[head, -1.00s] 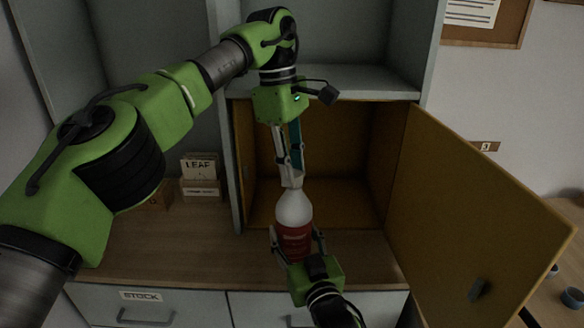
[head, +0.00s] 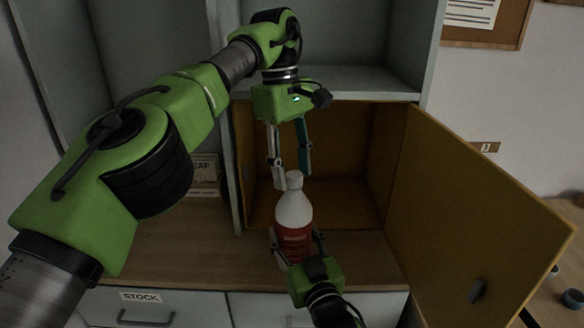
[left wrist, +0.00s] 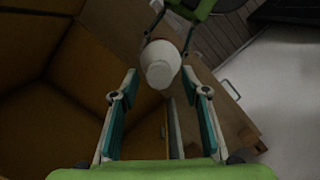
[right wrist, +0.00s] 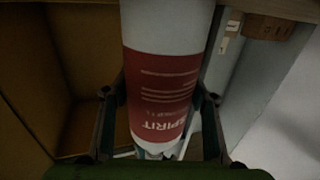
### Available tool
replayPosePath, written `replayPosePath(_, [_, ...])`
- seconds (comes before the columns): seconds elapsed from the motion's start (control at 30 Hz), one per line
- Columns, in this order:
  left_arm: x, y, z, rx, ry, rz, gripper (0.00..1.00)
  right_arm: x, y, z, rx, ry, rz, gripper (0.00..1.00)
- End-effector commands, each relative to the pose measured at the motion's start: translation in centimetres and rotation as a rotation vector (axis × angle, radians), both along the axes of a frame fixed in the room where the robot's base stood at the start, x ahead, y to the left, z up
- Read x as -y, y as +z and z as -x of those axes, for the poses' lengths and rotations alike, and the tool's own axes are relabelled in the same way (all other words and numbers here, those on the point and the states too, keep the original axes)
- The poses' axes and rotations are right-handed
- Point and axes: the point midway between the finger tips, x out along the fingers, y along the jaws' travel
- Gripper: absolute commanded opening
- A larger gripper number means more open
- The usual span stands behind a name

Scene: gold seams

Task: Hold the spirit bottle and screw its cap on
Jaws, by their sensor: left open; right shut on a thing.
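The spirit bottle (head: 293,212), white with a red label, stands upright in my right gripper (head: 297,240), which is shut around its lower part. A white cap (head: 294,180) sits on top of the bottle; whether it is fully tight I cannot tell. My left gripper (head: 291,172) points down at the cap and is open, its fingers apart with nothing between them. The left wrist view shows the white bottle top (left wrist: 160,66) near the tips of the spread fingers. In the right wrist view the red label (right wrist: 160,98) fills the space between the fingers.
An open yellow-lined cupboard (head: 345,150) lies behind the bottle, its door (head: 470,200) swung out on the right. A wooden counter (head: 175,250) with a drawer labelled STOCK (head: 141,297) is in front. A small LEAF box (head: 205,172) is partly behind my left arm.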

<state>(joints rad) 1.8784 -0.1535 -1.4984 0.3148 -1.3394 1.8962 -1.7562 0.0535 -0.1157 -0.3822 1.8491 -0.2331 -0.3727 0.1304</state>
Motion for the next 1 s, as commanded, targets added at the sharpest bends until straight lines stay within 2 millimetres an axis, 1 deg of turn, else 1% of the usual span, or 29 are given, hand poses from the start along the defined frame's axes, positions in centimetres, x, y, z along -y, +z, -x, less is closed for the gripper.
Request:
replayPosePath(0.07, [0.03, -0.03, 0.02, -0.001, -0.001, -0.001, 0.59, 0.01, -0.19, 0.01, -0.004, 0.0, 0.001, 0.0])
replayPosePath(0.67, [0.04, -0.04, 0.01, -0.001, 0.018, 0.0, 0.59, 0.0, -0.19, 0.01, -0.005, 0.0, 0.002, 0.0])
replayPosePath(0.87, [-0.04, -0.02, -0.04, 0.002, 0.125, -0.002, 0.59, 0.01, -0.2, 0.01, -0.005, 0.0, 0.002, 0.0])
replayPosePath(1.0, [-0.08, 0.0, 0.02, 0.002, 0.236, -0.002, 0.59, 0.01, -0.19, 0.01, -0.005, 0.0, 0.002, 0.0])
